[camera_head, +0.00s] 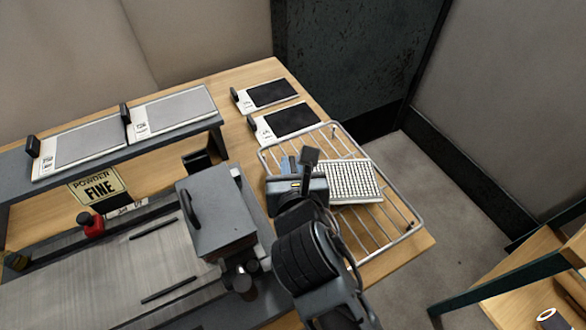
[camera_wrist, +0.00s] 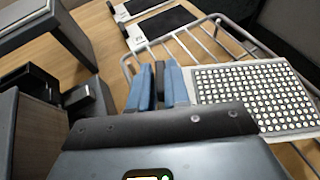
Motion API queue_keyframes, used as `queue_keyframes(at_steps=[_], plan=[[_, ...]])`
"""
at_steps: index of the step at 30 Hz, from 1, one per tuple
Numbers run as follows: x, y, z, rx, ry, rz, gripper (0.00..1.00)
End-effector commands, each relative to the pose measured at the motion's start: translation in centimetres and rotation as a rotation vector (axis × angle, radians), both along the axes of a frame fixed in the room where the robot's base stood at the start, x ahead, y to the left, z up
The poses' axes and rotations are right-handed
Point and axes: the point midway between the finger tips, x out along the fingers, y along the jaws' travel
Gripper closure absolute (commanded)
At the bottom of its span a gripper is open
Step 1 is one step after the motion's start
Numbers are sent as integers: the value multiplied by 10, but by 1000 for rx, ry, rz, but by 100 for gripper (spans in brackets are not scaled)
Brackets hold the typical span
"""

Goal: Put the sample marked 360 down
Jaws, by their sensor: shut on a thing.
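My gripper (camera_wrist: 160,82) has two blue fingers shut on a dark upright tab between them. The tab appears to be the handle of a white panel with a grid of dots (camera_wrist: 255,95), which extends to the right of the fingers. In the head view this panel (camera_head: 352,182) is over a wire rack (camera_head: 400,233) at the table's right end, and my gripper (camera_head: 292,165) is at its left side. I cannot tell whether the panel touches the wires. My wrist hides its near left part. No 360 mark is readable.
Two dark panels with tabs (camera_head: 272,93) (camera_head: 292,120) lie behind the rack. Two grey panels (camera_head: 95,142) (camera_head: 176,108) lie on a raised shelf at left. A grey box-shaped machine (camera_head: 215,215) stands left of my arm. The rack's front right part is bare.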

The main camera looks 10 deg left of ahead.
Motion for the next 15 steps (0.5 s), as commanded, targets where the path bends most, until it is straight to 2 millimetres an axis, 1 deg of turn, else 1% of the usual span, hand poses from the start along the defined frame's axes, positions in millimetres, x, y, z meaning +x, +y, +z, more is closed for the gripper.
queue_keyframes(at_steps=[1,2,8,9,15], plan=[[0,0,-7,-1,0,0,100],[0,0,-8,-1,0,0,100],[0,0,-9,0,-1,0,100],[0,0,-9,0,0,0,83],[0,0,-9,0,0,0,64]])
